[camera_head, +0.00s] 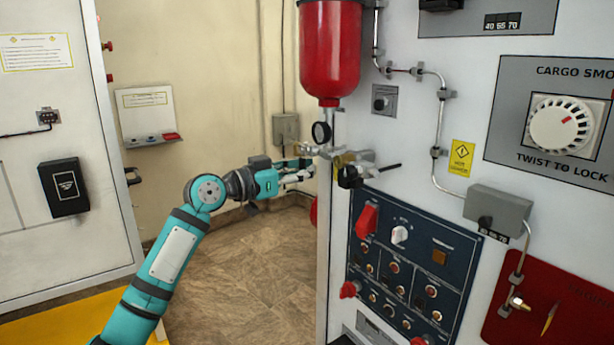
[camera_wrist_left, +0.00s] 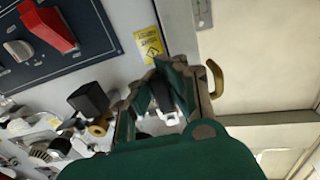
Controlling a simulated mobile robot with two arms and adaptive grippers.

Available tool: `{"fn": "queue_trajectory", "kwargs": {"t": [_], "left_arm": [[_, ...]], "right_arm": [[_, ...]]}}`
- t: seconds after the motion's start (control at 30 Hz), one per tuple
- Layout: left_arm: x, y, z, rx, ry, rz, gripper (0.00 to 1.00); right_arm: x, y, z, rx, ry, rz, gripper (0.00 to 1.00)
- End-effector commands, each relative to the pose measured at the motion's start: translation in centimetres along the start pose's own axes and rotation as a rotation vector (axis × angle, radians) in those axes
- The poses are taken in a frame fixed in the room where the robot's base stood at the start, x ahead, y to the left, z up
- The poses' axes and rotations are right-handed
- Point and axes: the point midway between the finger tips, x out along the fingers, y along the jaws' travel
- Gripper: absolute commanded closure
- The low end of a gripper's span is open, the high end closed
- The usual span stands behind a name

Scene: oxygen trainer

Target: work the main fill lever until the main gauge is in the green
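A small round gauge (camera_head: 321,132) hangs under a red cylinder; its face is too small to read. I cannot tell which part is the main fill lever. My left gripper (camera_head: 306,171) is just left of the fittings, its fingers apart. My right gripper is not in view.
The red cylinder (camera_head: 330,50) is mounted above on the white panel's edge. A dark switch panel (camera_head: 405,265) with a red guarded switch (camera_head: 367,221) lies below. A metal pipe (camera_head: 440,115) runs down the panel. The floor (camera_head: 245,270) left of the panel is clear.

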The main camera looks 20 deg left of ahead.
Motion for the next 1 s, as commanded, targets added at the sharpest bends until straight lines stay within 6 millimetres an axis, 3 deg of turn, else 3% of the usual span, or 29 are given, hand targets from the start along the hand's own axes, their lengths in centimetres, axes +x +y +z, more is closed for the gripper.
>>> {"fn": "queue_trajectory", "kwargs": {"t": [0.3,0.6,0.87,1.0], "left_arm": [[0.0,0.0,0.6,0.004,-0.014,0.001,1.00],[0.0,0.0,0.3,0.003,-0.007,0.000,0.62],[-0.1,0.0,0.1,0.003,-0.004,0.000,0.62],[-1.2,-0.1,0.2,0.003,-0.004,-0.002,0.62]], "right_arm": [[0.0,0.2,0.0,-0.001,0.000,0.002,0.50],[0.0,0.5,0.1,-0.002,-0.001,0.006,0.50],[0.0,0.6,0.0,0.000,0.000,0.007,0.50],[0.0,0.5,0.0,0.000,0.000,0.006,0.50]]}}
